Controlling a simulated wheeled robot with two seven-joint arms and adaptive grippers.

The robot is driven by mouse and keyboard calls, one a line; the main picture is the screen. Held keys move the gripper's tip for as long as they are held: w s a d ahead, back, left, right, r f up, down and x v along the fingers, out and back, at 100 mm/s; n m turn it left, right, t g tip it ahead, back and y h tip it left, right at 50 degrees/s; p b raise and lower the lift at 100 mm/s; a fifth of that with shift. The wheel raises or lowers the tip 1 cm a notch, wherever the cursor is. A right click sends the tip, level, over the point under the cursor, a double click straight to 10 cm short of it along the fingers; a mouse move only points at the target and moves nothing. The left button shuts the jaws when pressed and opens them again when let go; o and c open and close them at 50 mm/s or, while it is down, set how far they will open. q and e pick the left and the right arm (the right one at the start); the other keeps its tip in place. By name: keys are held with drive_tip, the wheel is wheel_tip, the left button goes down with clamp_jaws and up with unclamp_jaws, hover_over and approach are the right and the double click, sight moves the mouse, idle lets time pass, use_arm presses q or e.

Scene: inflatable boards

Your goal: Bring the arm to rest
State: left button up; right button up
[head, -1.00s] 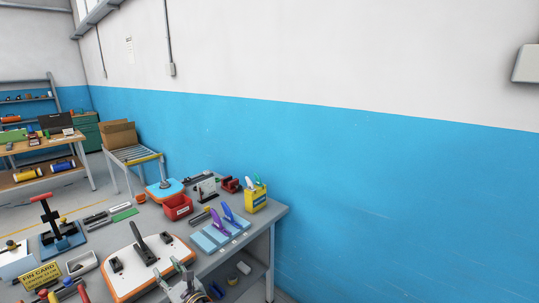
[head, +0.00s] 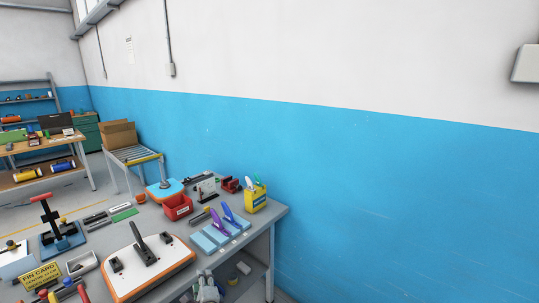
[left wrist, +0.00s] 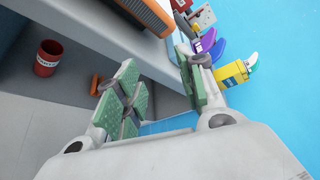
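My left gripper (head: 208,290) shows at the bottom of the head view, in front of the workbench's (head: 262,226) near edge. In the left wrist view its two green-padded fingers (left wrist: 158,88) are spread apart with nothing between them. The bench edge and the orange rim of the board (left wrist: 148,12) lie beyond the fingers there. My right gripper is in neither view.
On the bench are a white and orange board (head: 178,257) with a black fin, a blue block (head: 209,244) with purple and blue fins, a red bin (head: 177,208) and a yellow container (head: 255,202). A red bucket (left wrist: 47,60) stands below bench height.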

use_arm(q)
drive_tip(key=s+d+f+n+g+h, duration=0.2)
drive_tip(key=f+n+h, duration=0.1)
drive_tip(key=f, duration=0.7)
drive_tip(key=s+d+f+n+g+h, duration=0.1)
drive_tip(key=s+d+f+n+h, duration=0.15)
drive_tip(key=f, duration=0.75)
drive_tip(key=s+f+n+g+h, duration=0.1)
drive_tip(key=s+f+n, duration=0.2)
drive_tip(key=s+f, duration=0.35)
drive_tip(key=s+f+n+g, duration=0.2)
drive_tip(key=s+f+n, duration=0.15)
drive_tip(key=f, duration=0.55)
drive_tip(key=s+a+f+n+g, duration=0.1)
drive_tip(key=s+a+f+g, duration=0.1)
drive_tip(key=s+f, duration=0.55)
drive_tip(key=s+a+f+n+g, duration=0.15)
drive_tip(key=s+f, duration=0.35)
drive_tip(key=s, duration=0.6)
drive_tip(key=s+a+f+g, duration=0.1)
drive_tip(key=s+a+f, duration=0.1)
drive_tip(key=s, duration=0.9)
drive_tip(key=s+a+f+g, duration=0.2)
drive_tip(key=s+f, duration=0.1)
drive_tip(key=s, duration=0.8)
drive_tip(key=shift+s+f+n, duration=0.15)
drive_tip(key=shift+s+n, duration=0.1)
drive_tip(key=shift+n, duration=0.2)
